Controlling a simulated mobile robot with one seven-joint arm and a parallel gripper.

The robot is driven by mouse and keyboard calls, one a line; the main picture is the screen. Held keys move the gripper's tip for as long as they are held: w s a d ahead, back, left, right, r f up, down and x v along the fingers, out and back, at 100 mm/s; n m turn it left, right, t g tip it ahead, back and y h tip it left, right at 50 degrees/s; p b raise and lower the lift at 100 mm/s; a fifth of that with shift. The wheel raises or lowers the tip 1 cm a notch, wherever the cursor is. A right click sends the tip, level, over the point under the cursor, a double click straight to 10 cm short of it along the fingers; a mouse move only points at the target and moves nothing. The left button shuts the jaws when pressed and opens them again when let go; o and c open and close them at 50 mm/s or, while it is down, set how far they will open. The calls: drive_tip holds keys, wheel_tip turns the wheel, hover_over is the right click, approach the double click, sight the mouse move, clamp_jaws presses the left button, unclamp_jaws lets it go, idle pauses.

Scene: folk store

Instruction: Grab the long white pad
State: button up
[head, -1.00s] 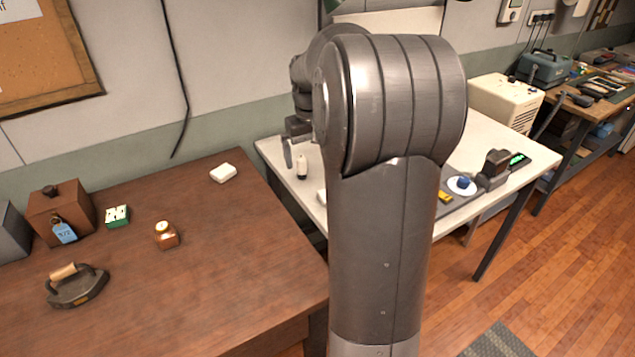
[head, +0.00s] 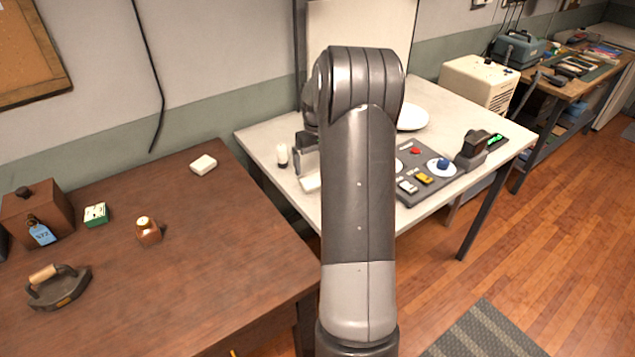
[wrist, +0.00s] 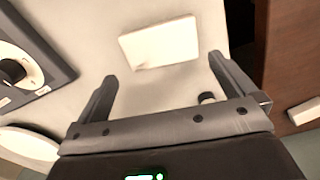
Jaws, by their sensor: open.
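A flat white rectangular pad (wrist: 160,43) lies on the white table in the wrist view, beyond my fingertips and roughly between their lines. In the head view only a part of the pad (head: 311,183) shows, beside my arm near the table's front edge. My gripper (wrist: 162,68) is open and empty, with its two fingers spread on either side below the pad. In the head view the gripper (head: 304,152) is mostly hidden behind my arm, over the white table.
A small white block (head: 203,165) lies on the brown table (head: 220,240) at left. A white bottle with a dark end (head: 282,155) stands near the gripper. A grey control panel (head: 425,178) and white plate (head: 412,117) are on the white table (head: 470,118), right of my arm.

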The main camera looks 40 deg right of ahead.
sight(316, 177)
wheel_tip(316, 177, down, 5)
drive_tip(key=shift+a+r, duration=0.1)
drive_tip(key=shift+c, duration=0.6)
drive_tip(key=c, duration=0.6)
drive_tip(key=shift+o, duration=0.2)
